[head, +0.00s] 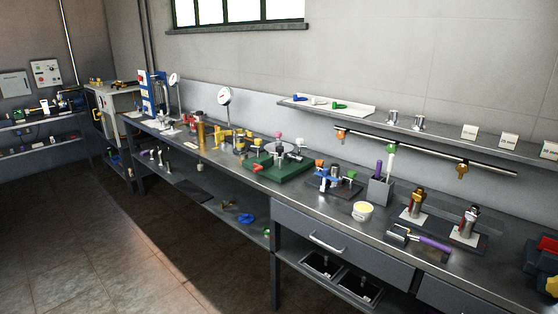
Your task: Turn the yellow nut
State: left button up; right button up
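Several yellow parts (240,142) stand in a cluster on the long metal workbench (290,201), left of a green base plate. They are small and far off, and I cannot tell which of them, if any, is the yellow nut. Neither of my grippers shows in the head view.
The green plate (277,166) carries small fittings. A blue fixture (330,178), a cream tub (362,211), a purple-handled tool (433,245) and two upright metal fittings stand further right. A shelf (435,130) runs above. Open floor (150,250) lies before the bench.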

aim_at(257, 142)
jog(key=i+j+z, duration=0.2)
jog(key=i+j, duration=0.2)
jog(key=i+j+z, duration=0.15)
jog(key=i+j, duration=0.3)
jog(key=i+j+z, duration=0.2)
jog(key=i+j, duration=0.3)
jog(key=i+j+z, duration=0.2)
jog(key=i+j, duration=0.15)
jog(key=j, duration=0.25)
